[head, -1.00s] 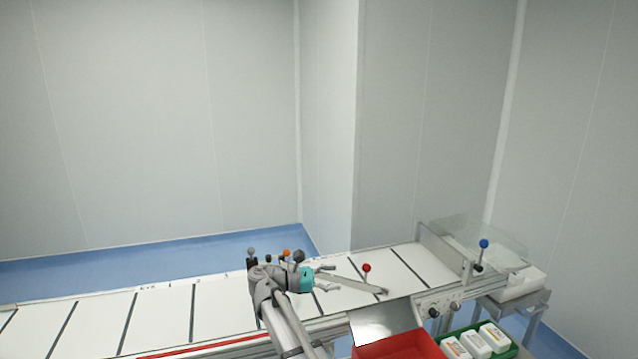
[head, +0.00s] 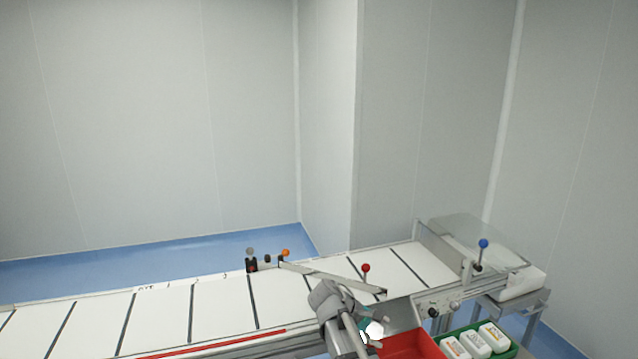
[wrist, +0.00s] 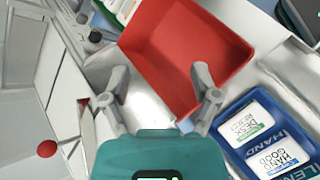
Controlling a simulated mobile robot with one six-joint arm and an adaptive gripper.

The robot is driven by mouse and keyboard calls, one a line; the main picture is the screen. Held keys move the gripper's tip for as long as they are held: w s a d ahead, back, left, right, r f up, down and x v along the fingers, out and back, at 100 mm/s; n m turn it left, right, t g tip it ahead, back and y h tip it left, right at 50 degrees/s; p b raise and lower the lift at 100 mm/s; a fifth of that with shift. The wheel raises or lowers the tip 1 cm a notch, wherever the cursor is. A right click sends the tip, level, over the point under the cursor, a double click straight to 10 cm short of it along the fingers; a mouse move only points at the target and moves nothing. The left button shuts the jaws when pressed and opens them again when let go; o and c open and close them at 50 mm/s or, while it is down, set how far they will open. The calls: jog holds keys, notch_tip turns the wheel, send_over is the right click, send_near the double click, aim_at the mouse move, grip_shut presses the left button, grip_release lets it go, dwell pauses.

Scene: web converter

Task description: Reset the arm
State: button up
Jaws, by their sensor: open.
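My gripper shows in the wrist view (wrist: 161,72) with its two grey fingers spread apart and nothing between them. In that view the fingers lie over the near side of the red bin (wrist: 178,45) and the metal surface beside it. In the head view my arm reaches up from the bottom edge and bends at the near edge of the conveyor, left of the red bin (head: 408,347).
The white conveyor (head: 165,310) carries a slanted metal bar (head: 335,278) and a red-knobbed post (head: 366,268). A blue-knobbed post (head: 483,244) stands at right. A green tray (head: 508,351) holds several white packs. A blue tray (wrist: 240,148) with two packs lies right of the bin.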

jog(key=s+d+f+m+y, duration=0.1)
jog(key=s+f+m+y, duration=0.6)
jog(key=s+m+y, duration=0.4)
jog(key=shift+h, duration=0.5)
jog(key=f+b, duration=0.9)
jog(key=b, duration=0.1)
jog(key=shift+s+d+f, duration=0.15)
jog(key=shift+s+f, duration=0.15)
jog(key=shift+s, duration=0.05)
notch_tip(320, 180, up, 13)
jog(key=p, duration=1.2)
jog(key=shift+f+p, duration=0.15)
jog(key=shift+p, duration=0.2)
